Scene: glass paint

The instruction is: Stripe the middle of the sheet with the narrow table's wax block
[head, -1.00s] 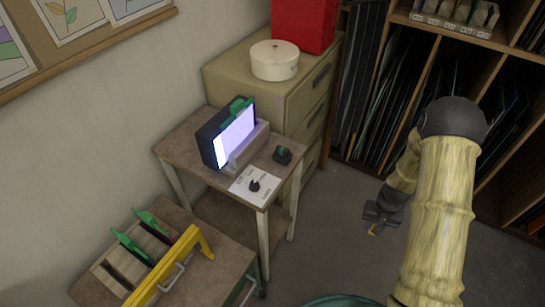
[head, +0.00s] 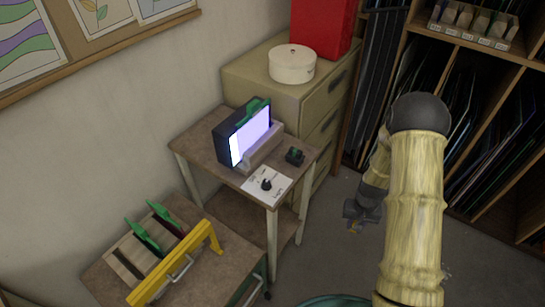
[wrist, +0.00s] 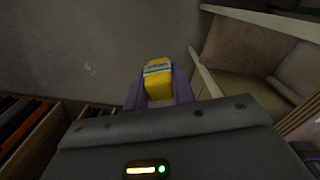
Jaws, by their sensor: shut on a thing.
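My gripper (head: 359,214) hangs over the floor to the right of the small table (head: 186,142). It is shut on a yellow block with a pale printed label (wrist: 158,68), which stands out between the fingers in the wrist view; in the head view only a speck of yellow shows. On the small table stands a bright, pale-violet upright panel (head: 252,137) in front of a black box, with a green piece at its top. I cannot tell whether a separate sheet stands before it. The gripper and block are well apart from it.
A white card with a black knob (head: 267,185) and a small dark-green holder (head: 294,156) lie on the small table. A lower cart holds a rack with green-topped pieces (head: 143,236) and a yellow handle frame (head: 178,262). Cabinet (head: 300,88) and shelves stand behind.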

